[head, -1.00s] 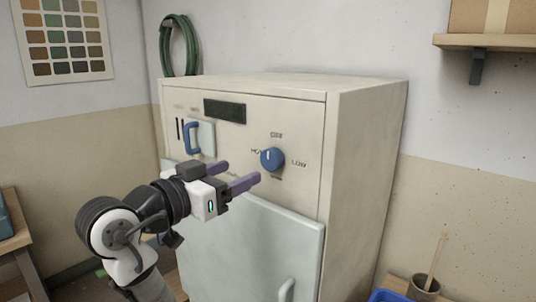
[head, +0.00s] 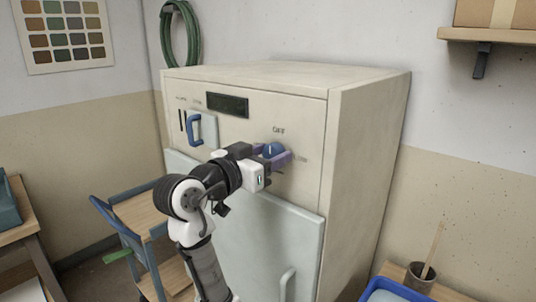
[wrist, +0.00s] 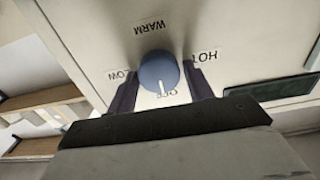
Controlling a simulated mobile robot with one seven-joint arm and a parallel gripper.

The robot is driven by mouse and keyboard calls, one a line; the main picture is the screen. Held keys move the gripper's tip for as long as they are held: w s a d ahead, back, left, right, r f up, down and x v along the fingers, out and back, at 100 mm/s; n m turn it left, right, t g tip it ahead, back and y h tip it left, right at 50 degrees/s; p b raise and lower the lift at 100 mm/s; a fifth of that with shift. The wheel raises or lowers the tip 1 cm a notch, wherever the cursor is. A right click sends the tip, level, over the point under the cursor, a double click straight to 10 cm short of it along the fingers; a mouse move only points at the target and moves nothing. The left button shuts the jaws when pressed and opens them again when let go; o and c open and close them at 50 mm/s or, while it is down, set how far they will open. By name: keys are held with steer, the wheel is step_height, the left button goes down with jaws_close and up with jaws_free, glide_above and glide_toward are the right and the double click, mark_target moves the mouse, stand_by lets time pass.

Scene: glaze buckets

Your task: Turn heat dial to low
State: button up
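The blue heat dial (head: 274,149) is on the upper right of the cream kiln cabinet's front (head: 295,110). In the wrist view the dial (wrist: 158,68) shows its white pointer line at OFF. That view is upside down: LOW is at left, WARM at top, HOT at right. My gripper (head: 271,155) is at the dial, partly covering it in the head view. In the wrist view the purple fingers of my gripper (wrist: 160,90) stand on either side of the dial, open, with a small gap showing on each side.
A pale blue panel with a blue handle (head: 194,129) is left of the dial. A pale door (head: 245,245) with a handle is below. A dark display (head: 228,105) is above. A small cart (head: 140,215) stands at left, a blue tub (head: 390,290) at lower right.

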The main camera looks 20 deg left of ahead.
steer(key=c, duration=0.6)
steer(key=shift+f+m+b, duration=0.1)
steer(key=shift+m+b, duration=0.3)
steer(key=shift+b, duration=0.15)
steer(key=shift+f+m+b, duration=0.1)
steer(key=shift+m+b, duration=0.8)
steer(key=shift+b, duration=0.25)
steer(key=m+b, duration=0.4)
steer(key=shift+d+m, duration=0.1)
steer(key=shift+m, duration=0.2)
steer(key=m+b, duration=0.7)
steer(key=m, duration=0.3)
steer(key=shift+s+d, duration=0.1)
steer(key=shift+d, duration=0.05)
steer(key=shift+m, duration=0.4)
